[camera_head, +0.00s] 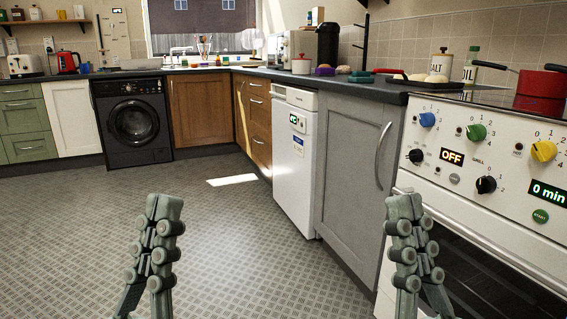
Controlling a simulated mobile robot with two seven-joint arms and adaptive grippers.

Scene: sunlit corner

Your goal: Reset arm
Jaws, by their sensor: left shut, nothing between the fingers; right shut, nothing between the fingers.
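My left gripper (163,207) stands upright at the lower left, over the grey patterned floor. It is shut and empty, with its fingers together. My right gripper (404,207) stands upright at the lower right, in front of the grey cabinet and the oven's left edge in the picture. It is shut and empty too. Both grippers point upward and are wide apart. The lower parts of both arms are cut off by the bottom edge of the picture.
A white oven (480,215) with coloured knobs is close on the right. A grey cabinet (345,165), a white appliance (290,165) and a black washing machine (133,125) line the counter. A red pot (540,83) sits on the hob. The floor (270,260) between the grippers is clear.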

